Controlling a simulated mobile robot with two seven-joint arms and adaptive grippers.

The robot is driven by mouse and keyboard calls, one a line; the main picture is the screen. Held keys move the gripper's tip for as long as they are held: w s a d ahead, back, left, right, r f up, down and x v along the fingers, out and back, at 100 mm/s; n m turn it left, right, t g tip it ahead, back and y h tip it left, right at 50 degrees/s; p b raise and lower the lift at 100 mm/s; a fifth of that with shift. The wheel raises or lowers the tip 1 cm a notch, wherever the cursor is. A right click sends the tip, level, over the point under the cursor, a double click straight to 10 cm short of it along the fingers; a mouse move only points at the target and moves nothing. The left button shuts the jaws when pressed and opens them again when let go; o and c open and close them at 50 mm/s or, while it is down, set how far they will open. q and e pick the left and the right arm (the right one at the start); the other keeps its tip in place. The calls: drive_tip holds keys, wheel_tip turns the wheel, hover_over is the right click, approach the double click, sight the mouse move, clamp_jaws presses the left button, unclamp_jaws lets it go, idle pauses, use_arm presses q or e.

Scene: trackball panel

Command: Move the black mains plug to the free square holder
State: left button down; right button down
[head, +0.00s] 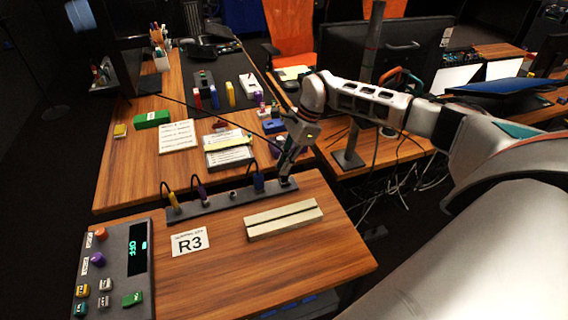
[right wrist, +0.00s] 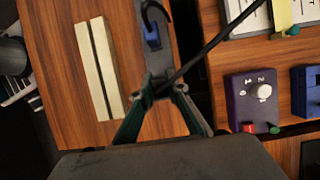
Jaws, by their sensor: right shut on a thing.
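A dark strip of holders (head: 220,203) runs along the back edge of the near wooden table. It carries a yellow plug (head: 171,200), a purple plug (head: 203,193) and a blue plug (head: 258,183), each with a looped cable. An empty-looking holder (head: 233,195) sits between purple and blue; its shape is too small to tell. My right gripper (head: 287,174) is at the strip's right end, shut on the black plug, which the fingers mostly hide. In the right wrist view the gripper (right wrist: 161,92) closes on it, and a black cable (right wrist: 205,50) runs up and right.
A pale grooved block (head: 284,219) and an R3 card (head: 188,241) lie in front of the strip. A control panel (head: 113,270) reading OFF stands at left. The blue plug (right wrist: 152,38) is close beside my right gripper. A monitor post (head: 348,158) stands right of it.

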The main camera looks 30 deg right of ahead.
drive_tip(key=shift+f+b, duration=0.6)
drive_tip(key=shift+f, duration=0.6)
drive_tip(key=c, duration=1.9)
unclamp_jaws()
drive_tip(key=v, duration=1.2)
